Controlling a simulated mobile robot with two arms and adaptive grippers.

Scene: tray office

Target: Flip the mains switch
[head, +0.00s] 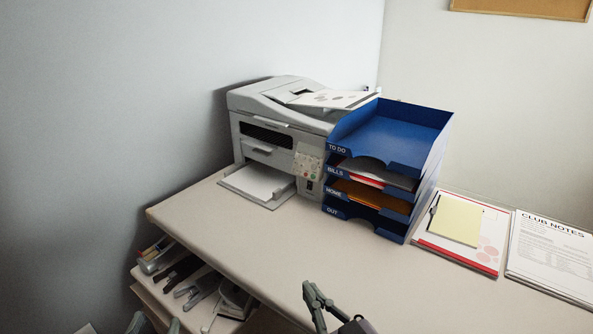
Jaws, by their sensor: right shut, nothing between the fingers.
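The mains switch (309,185) is a small dark rocker on the front of the grey-white printer (275,130), below its button panel (307,164). It is too small to tell which way it is set. My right gripper (310,289) is at the bottom centre, shut and empty, over the desk's front part. It is well apart from the switch, nearer to me. Grey-green parts at the bottom left edge look like my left gripper (154,325). They are cut off by the frame, so its jaws cannot be judged.
A blue tray stack (433,150) with papers stands right beside the printer, close to the switch. A paper tray (243,190) sticks out at the printer's front left. Notepads lie at the right. The desk's (360,260) middle is clear. Shelves with stationery sit below its left edge.

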